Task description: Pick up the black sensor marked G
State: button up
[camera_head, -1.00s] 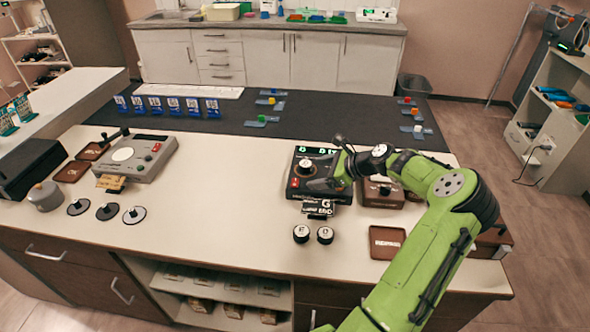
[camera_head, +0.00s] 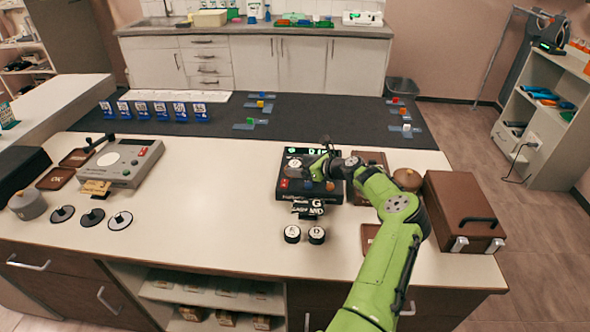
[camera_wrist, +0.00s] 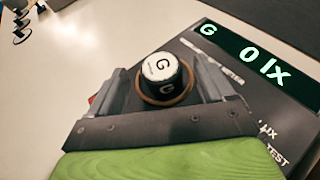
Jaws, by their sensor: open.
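The black sensor marked G (camera_wrist: 165,80) stands upright in the wrist view. It has a white top and sits in a brown ring on the dark meter box (camera_wrist: 240,85). My gripper (camera_wrist: 163,88) is open, with one finger on each side of the sensor and gaps still showing. In the head view my gripper (camera_head: 318,166) is low over the meter box (camera_head: 297,193), beside a round white-topped piece (camera_head: 293,162). The arm hides part of the box there. The meter's display reads G and 0 lx in the wrist view.
A brown case (camera_head: 463,212) and a brown round pot (camera_head: 407,179) are at the right. A grey device (camera_head: 122,163) is at the left. The white counter between is clear.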

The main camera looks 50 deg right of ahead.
jog(key=shift+w+f, duration=0.3)
jog(key=shift+w, duration=0.3)
jog(key=shift+s+r, duration=0.1)
jog(key=shift+c, duration=0.6)
jog(key=c, duration=1.2)
